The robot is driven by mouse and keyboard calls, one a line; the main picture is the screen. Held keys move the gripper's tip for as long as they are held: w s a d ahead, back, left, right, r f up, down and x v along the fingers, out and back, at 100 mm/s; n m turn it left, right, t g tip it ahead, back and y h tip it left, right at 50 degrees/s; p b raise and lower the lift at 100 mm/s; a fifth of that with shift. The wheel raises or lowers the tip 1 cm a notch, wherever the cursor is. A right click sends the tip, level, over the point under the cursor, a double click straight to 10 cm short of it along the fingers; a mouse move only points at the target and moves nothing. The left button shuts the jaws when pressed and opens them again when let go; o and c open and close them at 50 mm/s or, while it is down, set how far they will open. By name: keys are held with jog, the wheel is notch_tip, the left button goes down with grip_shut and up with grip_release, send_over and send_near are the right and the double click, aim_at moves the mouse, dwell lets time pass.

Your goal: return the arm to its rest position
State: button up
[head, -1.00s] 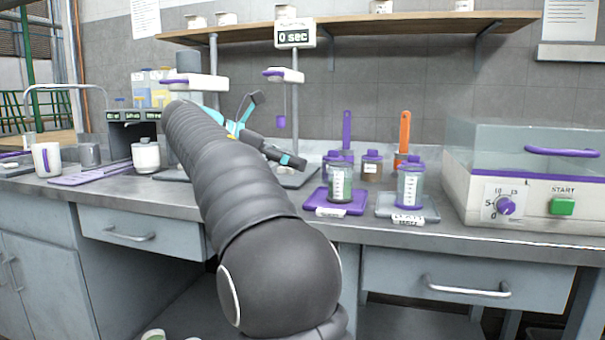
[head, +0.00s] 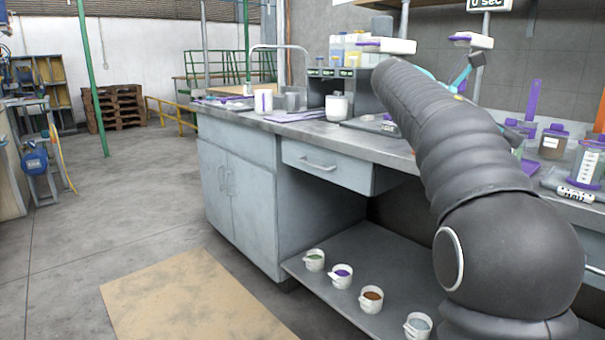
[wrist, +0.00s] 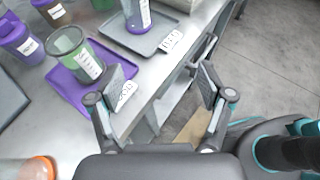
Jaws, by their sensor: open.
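My arm (head: 465,165) reaches forward over the bench in the head view, its dark ribbed sleeve bent and raised. My gripper (wrist: 163,82) shows in the wrist view with its two fingers wide apart and nothing between them. It is above the bench's front edge, beside the purple tray (wrist: 107,100) with a green-tinted beaker (wrist: 68,45). In the head view only teal parts of the gripper show behind the arm; the rest is hidden.
The grey bench top (head: 300,127) holds a white mug (head: 263,101), a white pot (head: 337,107) and purple-lidded jars (head: 553,142). A grey tray (wrist: 150,40) also lies near the gripper. Small cups (head: 342,275) stand on the low shelf. Open floor (head: 110,210) lies left.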

jog(key=s+a+f+m+t+y, duration=0.3)
jog(key=s+a+f+m+y, duration=0.1)
jog(key=s+f, duration=0.4)
jog(key=s+a+f+m+t+y, duration=0.2)
jog(key=s+a+f+m+y, duration=0.2)
jog(key=f, duration=0.8)
jog(key=s+a+f+m+t+y, duration=0.3)
jog(key=s+a+f+m+y, duration=0.2)
jog(key=s+a+f, duration=0.5)
jog(key=s+a+m, duration=0.1)
jog(key=s+a, duration=0.1)
jog(key=s, duration=0.1)
jog(key=shift+m+t, duration=0.3)
jog(key=shift+m, duration=0.1)
jog(key=shift+a+f, duration=0.1)
